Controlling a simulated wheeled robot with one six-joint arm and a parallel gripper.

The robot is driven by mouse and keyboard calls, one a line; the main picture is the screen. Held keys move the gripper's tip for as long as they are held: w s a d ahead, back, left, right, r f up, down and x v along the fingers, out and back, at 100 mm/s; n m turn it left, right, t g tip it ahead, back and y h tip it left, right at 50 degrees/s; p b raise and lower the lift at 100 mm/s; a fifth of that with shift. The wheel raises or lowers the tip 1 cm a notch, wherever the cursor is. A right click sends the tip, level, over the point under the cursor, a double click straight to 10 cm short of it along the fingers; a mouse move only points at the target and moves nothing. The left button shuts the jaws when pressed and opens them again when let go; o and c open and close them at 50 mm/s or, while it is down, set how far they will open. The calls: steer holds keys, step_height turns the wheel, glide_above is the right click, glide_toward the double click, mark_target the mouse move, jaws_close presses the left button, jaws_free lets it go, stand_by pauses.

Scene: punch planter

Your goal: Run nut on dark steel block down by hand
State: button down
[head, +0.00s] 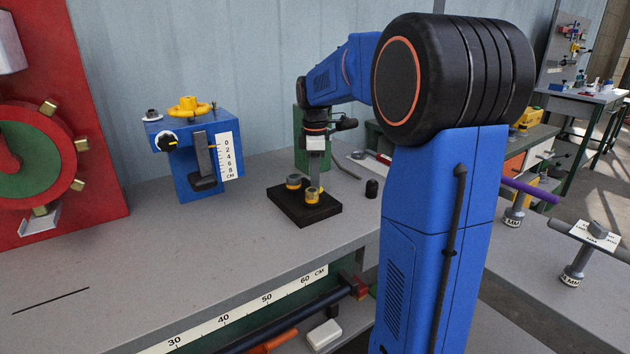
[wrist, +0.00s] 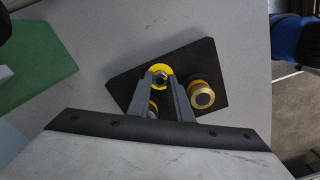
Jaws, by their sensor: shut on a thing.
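The dark steel block (head: 290,208) lies on the grey bench and also fills the middle of the wrist view (wrist: 228,65). The fingers hide part of the nut and stud.
A blue fixture (head: 200,155) with a yellow handwheel and CM scale stands to the left. A red panel (head: 70,110) with a green wheel is at far left. The front bench is mostly clear.

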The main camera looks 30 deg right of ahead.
steer(key=shift+m, duration=0.3)
steer(key=m, duration=0.3)
steer(key=shift+m, duration=0.4)
steer(key=m, duration=0.3)
steer(key=shift+m, duration=0.3)
steer(key=m, duration=0.3)
steer(key=shift+m, duration=0.3)
steer(key=m, duration=0.4)
steer(key=shift+d+m, duration=0.1)
steer(key=shift+m, duration=0.2)
steer(key=m, duration=0.3)
steer(key=shift+m, duration=0.3)
steer(key=m, duration=0.3)
steer(key=shift+m, duration=0.3)
steer(key=m, duration=0.7)
